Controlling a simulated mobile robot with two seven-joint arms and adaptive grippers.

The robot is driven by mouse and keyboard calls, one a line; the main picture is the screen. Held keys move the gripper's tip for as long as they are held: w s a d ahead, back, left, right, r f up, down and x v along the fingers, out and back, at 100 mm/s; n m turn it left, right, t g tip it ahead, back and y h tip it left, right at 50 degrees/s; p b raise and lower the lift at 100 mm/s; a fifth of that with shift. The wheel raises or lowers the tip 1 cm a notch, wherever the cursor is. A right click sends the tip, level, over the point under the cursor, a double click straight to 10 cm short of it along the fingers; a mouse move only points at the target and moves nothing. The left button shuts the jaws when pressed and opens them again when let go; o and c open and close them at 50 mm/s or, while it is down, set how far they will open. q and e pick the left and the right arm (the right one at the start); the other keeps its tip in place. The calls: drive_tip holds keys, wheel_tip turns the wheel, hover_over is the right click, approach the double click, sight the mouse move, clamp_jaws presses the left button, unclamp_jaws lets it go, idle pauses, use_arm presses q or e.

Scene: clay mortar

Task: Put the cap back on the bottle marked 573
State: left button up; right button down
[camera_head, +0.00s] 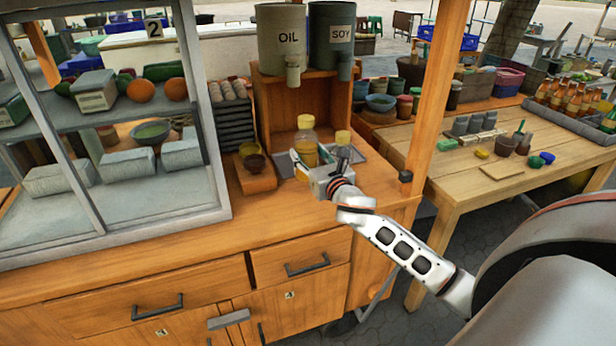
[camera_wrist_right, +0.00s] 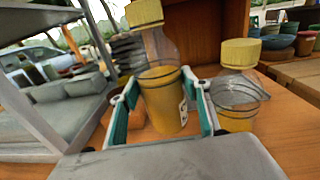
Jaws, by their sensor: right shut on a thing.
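A clear bottle of yellow liquid (camera_head: 306,151) with a yellow cap (camera_head: 306,122) stands on the wooden counter. My right gripper (camera_head: 318,168) is at it. In the right wrist view, the fingers (camera_wrist_right: 160,88) are shut on this bottle (camera_wrist_right: 163,100), one on each side, with its yellow cap (camera_wrist_right: 145,13) at the top. A second clear bottle (camera_wrist_right: 238,95) with yellow contents and a yellow cap (camera_wrist_right: 240,53) stands just right of the fingers. Its cap also shows in the head view (camera_head: 342,137). A label faces right on the held bottle; no number is readable. My left gripper is not in view.
A wooden stand behind holds the OIL container (camera_head: 282,35) and SOY container (camera_head: 331,35). A glass display case (camera_head: 110,130) bounds the left side. The counter's front left (camera_head: 180,250) is clear.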

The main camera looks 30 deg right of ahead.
drive_tip(key=shift+f, duration=0.85)
drive_tip(key=shift+f, duration=0.25)
drive_tip(key=shift+f+b, duration=0.85)
drive_tip(key=shift+f, duration=1)
drive_tip(key=shift+f, duration=0.15)
drive_tip(key=c, duration=1.1)
unclamp_jaws()
drive_tip(key=shift+o, duration=0.2)
